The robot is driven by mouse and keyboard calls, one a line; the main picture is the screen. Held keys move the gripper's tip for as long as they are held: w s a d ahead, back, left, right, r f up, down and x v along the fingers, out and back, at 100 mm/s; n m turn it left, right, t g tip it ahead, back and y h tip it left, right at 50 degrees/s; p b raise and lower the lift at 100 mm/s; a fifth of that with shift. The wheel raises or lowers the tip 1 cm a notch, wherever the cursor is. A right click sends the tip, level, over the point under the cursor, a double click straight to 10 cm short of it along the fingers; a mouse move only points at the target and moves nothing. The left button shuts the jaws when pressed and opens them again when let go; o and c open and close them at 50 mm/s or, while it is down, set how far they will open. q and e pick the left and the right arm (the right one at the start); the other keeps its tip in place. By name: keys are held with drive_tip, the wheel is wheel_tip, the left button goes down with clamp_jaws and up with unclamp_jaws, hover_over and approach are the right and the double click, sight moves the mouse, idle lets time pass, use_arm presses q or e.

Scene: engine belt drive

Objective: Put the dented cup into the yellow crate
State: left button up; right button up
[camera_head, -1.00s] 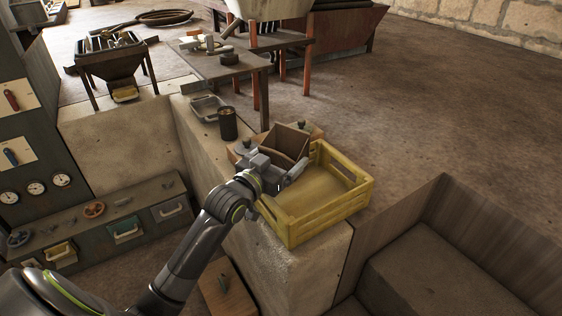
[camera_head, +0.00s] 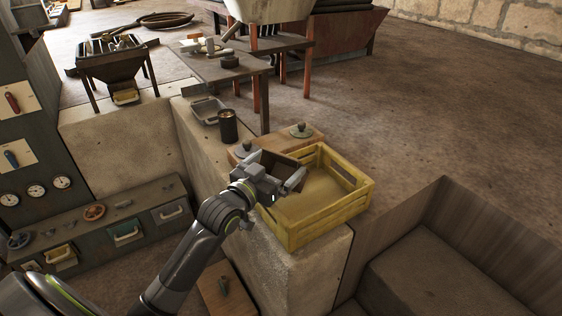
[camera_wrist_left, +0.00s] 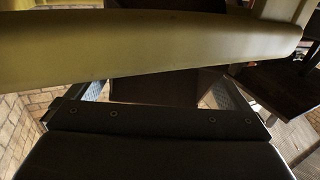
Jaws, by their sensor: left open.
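A dark cup (camera_head: 228,126) stands upright on the stone ledge in the head view; I cannot make out a dent in it. The yellow crate (camera_head: 325,219) sits at the near end of the ledge, and I see nothing inside its visible part. My left gripper (camera_head: 277,168) is open at the crate's left rear corner, over a brown box-like piece (camera_head: 283,158) that it partly hides. In the left wrist view, a yellowish slat crosses above my left gripper (camera_wrist_left: 158,92), with brown surfaces beyond. My right gripper is not in view.
A wooden block with two knobs (camera_head: 302,131) stands behind the crate. A grey metal tray (camera_head: 207,111) lies beyond the cup. A dark table (camera_head: 222,68) holds small items. A drawer cabinet (camera_head: 118,226) stands at left. A recess opens right of the ledge.

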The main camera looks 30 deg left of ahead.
use_arm(q)
drive_tip(key=s+a, duration=0.1)
drive_tip(key=s, duration=0.9)
drive_tip(key=shift+a+p, duration=0.2)
drive_tip(key=shift+p, duration=0.2)
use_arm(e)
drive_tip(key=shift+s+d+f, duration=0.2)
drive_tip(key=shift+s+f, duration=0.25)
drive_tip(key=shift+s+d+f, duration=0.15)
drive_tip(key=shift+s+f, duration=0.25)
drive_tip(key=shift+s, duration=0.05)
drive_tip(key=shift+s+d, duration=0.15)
